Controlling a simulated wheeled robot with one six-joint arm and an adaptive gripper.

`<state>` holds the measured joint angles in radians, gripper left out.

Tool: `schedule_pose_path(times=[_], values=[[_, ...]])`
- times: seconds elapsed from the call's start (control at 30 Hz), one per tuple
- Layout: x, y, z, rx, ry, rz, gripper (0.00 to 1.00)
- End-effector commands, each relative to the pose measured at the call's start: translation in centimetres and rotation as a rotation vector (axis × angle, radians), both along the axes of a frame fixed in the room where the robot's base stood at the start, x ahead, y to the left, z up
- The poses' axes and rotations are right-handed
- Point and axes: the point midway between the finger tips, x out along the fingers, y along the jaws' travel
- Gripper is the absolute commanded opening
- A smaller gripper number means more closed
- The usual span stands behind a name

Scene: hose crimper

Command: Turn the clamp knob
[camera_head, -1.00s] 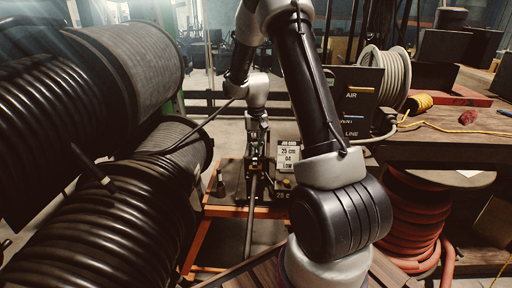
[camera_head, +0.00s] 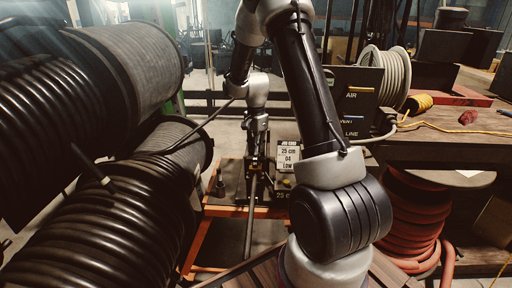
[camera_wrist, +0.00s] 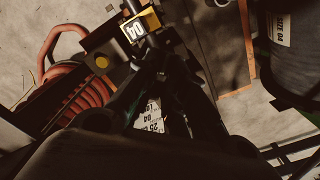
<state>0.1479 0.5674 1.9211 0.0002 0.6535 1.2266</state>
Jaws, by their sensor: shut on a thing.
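My gripper (camera_head: 256,146) points down over the crimper bench in the head view, left of the job card (camera_head: 288,155). In the wrist view my gripper (camera_wrist: 166,82) has its dark fingers closed together over the machine. The clamp knob is hidden between the fingers, and its outline does not show. A dark machine part with a yellow block marked 04 (camera_wrist: 139,29) sits just beyond the fingertips in the wrist view. A long hose or rod (camera_head: 250,220) hangs down in front of the bench, below my gripper.
The orange-edged bench (camera_head: 232,211) stands low under my gripper. Large black hose reels (camera_head: 95,235) crowd the left. A wooden table (camera_head: 450,150) and red hose coil (camera_head: 415,215) stand at right. A yellow round button (camera_wrist: 101,62) shows in the wrist view.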

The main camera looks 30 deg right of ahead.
Motion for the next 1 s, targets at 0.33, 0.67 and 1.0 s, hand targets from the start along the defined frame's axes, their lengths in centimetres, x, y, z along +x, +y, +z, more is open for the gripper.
schedule_pose_path(times=[0.33, 0.67, 1.0], values=[[0.13, -0.04, 0.10, -0.001, -0.004, -0.200, 0.00], [0.13, -0.05, 0.11, -0.001, -0.004, -0.264, 0.00], [0.14, -0.04, 0.11, -0.001, -0.004, -0.267, 0.00]])
